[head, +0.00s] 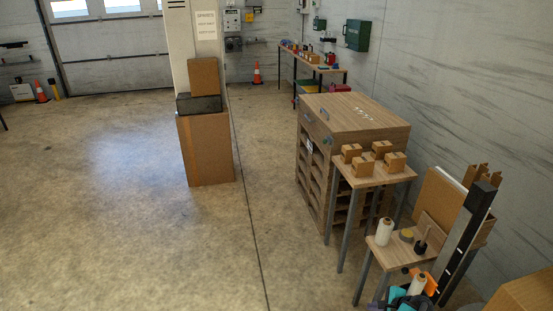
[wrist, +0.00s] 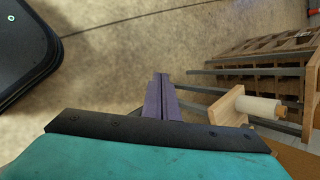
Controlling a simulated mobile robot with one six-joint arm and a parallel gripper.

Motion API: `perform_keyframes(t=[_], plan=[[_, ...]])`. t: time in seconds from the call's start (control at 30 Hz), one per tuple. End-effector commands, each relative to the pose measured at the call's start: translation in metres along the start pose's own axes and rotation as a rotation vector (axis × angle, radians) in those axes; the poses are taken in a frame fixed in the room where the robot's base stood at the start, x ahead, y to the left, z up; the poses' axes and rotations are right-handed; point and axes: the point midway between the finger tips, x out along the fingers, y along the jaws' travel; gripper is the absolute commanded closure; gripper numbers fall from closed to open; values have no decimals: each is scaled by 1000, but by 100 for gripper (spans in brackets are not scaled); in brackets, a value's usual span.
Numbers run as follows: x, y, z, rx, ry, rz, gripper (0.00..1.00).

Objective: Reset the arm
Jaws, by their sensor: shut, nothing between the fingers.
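My gripper (wrist: 161,98) shows in the wrist view as two purple fingers pressed together with nothing between them. They point away from the teal and black wrist body at the bottom of that view, above the concrete floor. In the head view, teal and orange parts low at the right edge of the small table look like my arm, but the fingers cannot be made out there. The task names no other object.
A small table (head: 376,246) bears a white roll (head: 385,232); a roll (wrist: 258,107) on wood also shows right of my fingers. A taller table (head: 393,177) holds several small cardboard boxes beside a wooden cabinet (head: 352,116). A large cardboard box (head: 206,150) stands left. Floor between is clear.

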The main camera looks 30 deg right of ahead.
Motion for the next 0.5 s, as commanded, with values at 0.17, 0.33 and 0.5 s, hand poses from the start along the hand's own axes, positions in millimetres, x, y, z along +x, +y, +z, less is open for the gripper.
perform_keyframes(t=[0.17,0.33,0.5], plan=[[36,11,42,-78,-45,55,100],[65,26,80,-153,-82,109,100],[91,46,116,-233,-117,170,100]])
